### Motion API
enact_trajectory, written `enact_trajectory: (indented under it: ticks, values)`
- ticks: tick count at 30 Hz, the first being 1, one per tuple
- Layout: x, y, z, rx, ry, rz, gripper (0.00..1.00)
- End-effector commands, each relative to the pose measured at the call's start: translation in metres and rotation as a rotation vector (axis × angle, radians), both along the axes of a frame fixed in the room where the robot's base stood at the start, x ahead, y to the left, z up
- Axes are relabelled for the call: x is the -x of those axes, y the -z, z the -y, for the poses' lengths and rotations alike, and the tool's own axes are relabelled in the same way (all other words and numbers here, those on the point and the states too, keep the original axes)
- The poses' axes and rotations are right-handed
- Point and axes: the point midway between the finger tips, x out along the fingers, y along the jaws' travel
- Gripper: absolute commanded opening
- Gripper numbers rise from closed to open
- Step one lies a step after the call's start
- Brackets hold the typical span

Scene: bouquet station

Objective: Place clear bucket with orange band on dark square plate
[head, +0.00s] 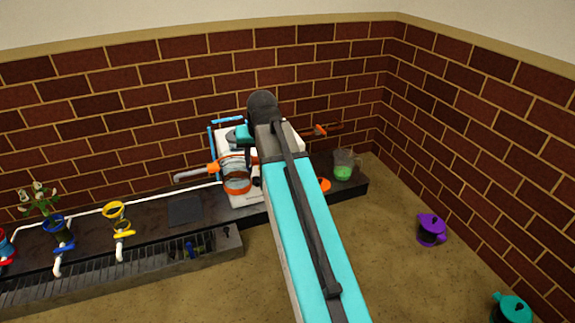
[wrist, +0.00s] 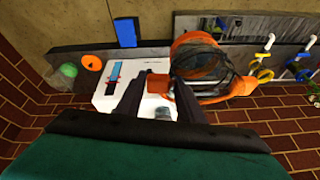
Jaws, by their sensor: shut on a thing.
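The clear bucket with an orange band (head: 237,184) is in front of the white machine in the head view. In the wrist view its orange rim (wrist: 193,38) is just right of my fingers. My gripper (wrist: 157,92) is shut on the bucket's orange handle (wrist: 159,83). In the head view the arm partly hides my gripper. I cannot tell whether the bucket's base touches anything. The dark square plate (head: 184,210) lies bare on the dark counter, left of the bucket. I cannot make it out clearly in the wrist view.
The white machine (head: 238,200) stands behind the bucket, with a grey pipe and orange valve (head: 213,168) close by. A jug with green contents (head: 343,173) stands right.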

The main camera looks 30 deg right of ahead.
Motion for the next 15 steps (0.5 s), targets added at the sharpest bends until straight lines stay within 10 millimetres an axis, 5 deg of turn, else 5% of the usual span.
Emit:
enact_trajectory:
  ticks: [9,15]
  values:
    - [0.003,-0.054,-0.114,0.003,-0.247,0.012,0.07]
    - [0.012,-0.076,-0.16,0.004,-0.354,0.015,0.07]
